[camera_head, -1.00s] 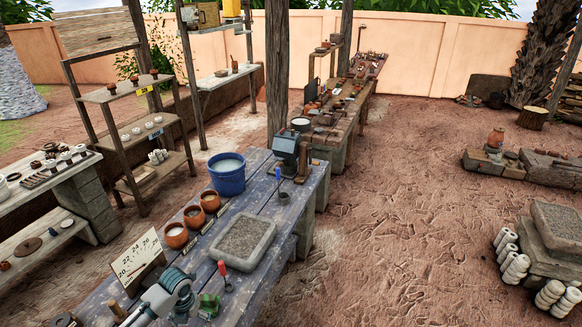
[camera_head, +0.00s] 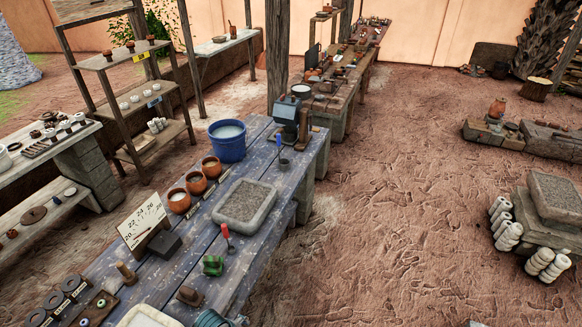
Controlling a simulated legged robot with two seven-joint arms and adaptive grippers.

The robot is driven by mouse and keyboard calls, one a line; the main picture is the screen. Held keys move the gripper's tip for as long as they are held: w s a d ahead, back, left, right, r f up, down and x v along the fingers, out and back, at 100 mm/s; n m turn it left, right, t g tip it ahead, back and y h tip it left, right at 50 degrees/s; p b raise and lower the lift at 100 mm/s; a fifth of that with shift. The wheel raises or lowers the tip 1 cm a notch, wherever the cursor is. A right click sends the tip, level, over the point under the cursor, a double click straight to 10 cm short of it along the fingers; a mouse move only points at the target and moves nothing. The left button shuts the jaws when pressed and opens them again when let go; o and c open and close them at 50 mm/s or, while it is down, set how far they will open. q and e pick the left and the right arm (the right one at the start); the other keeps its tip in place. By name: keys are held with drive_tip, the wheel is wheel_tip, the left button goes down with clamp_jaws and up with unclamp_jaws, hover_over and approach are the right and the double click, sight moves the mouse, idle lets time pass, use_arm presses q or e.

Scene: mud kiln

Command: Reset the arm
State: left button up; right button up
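Neither gripper shows in the head view. A rounded teal and grey part, likely of one of my arms, shows at the bottom edge, cut off by the frame. It is over or beside the near end of the blue wooden table (camera_head: 258,238). I cannot tell which arm it belongs to, and the fingers are out of view.
The table holds a blue bucket (camera_head: 227,143), several orange pots (camera_head: 195,183), a grey gravel tray (camera_head: 245,203), a red-handled tool (camera_head: 226,237), a green block (camera_head: 213,265) and a number card (camera_head: 142,221). Shelves (camera_head: 140,105) stand left. The ground (camera_head: 390,210) to the right is mostly open.

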use_arm(q)
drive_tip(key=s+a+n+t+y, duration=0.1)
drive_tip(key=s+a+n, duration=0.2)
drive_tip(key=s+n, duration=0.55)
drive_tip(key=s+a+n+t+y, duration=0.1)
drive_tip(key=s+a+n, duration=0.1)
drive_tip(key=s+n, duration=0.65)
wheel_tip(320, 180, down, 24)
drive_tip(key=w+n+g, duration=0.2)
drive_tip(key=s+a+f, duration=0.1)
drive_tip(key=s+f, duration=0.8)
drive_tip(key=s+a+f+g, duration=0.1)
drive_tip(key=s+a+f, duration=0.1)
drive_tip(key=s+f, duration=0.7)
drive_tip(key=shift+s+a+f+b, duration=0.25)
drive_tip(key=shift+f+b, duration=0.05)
drive_tip(key=shift+b, duration=0.1)
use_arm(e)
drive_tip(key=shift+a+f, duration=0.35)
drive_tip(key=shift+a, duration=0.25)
